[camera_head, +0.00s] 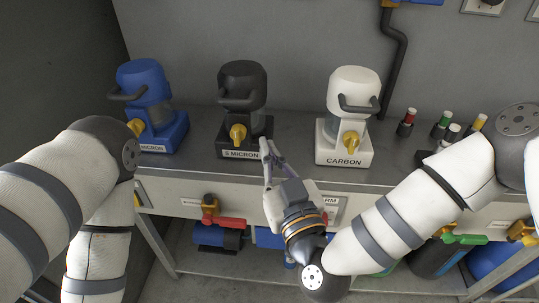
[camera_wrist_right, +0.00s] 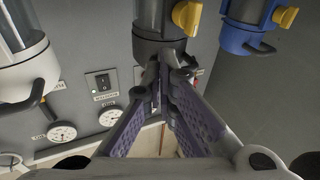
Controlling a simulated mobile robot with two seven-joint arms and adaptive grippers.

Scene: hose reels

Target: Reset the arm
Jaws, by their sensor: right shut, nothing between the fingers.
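My right gripper (camera_head: 268,153) is shut and empty, its fingers pointing at the counter's front edge, just right of the black filter unit's base. It also shows in the right wrist view (camera_wrist_right: 168,78), with the purple-grey fingers together at their tips. The black filter unit (camera_head: 242,88), labelled "5 MICRON", stands upright with a yellow knob (camera_head: 238,133) on its front. I cannot tell whether the fingertips touch its base. My left arm (camera_head: 100,215) comes in at the left and bends downward; its gripper is out of view.
A blue filter unit (camera_head: 143,90) stands left and a white "CARBON" unit (camera_head: 352,95) right on the grey counter (camera_head: 295,140). Several small colour-topped cylinders stand at the right. Below hang a red-handled valve (camera_head: 228,223) and a green-handled valve (camera_head: 464,239). Gauges show in the right wrist view (camera_wrist_right: 62,132).

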